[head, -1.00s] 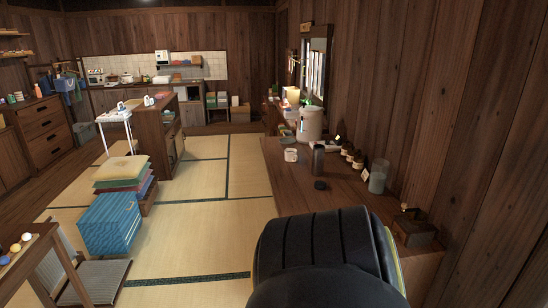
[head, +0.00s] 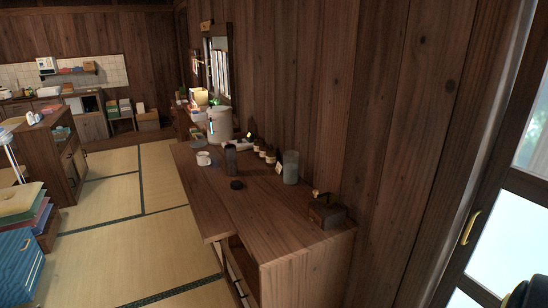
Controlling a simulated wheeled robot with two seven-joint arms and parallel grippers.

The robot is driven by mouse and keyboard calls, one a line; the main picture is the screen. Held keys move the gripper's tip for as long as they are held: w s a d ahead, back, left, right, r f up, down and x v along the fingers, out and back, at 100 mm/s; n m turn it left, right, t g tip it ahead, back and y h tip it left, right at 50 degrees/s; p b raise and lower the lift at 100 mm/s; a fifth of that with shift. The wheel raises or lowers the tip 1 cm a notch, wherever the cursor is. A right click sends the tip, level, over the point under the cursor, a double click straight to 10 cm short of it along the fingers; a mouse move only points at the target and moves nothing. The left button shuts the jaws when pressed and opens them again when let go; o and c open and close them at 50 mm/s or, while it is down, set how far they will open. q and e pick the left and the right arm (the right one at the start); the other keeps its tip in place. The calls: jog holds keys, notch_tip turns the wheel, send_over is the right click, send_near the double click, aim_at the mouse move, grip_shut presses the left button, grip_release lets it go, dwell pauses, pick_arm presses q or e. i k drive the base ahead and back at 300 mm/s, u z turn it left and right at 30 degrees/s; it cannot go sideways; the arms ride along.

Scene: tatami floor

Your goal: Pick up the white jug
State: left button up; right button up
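A large pale, jug-like container (head: 220,125) stands upright near the far end of the wooden counter along the right wall. A small white cup or jug (head: 203,158) stands in front of it, near the counter's left edge. I cannot tell for sure which of them is the white jug. Neither of my grippers shows in the head view.
The wooden counter (head: 262,218) also holds a dark cylinder (head: 231,159), a black round item (head: 237,185), several small dark jars, a grey glass (head: 290,167) and a wooden box (head: 326,214). Tatami floor (head: 165,225) left of it is clear. A sliding door stands at right.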

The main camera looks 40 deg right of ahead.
aim_at(203, 159)
jog(key=z, duration=0.15)
jog(key=i, duration=0.95)
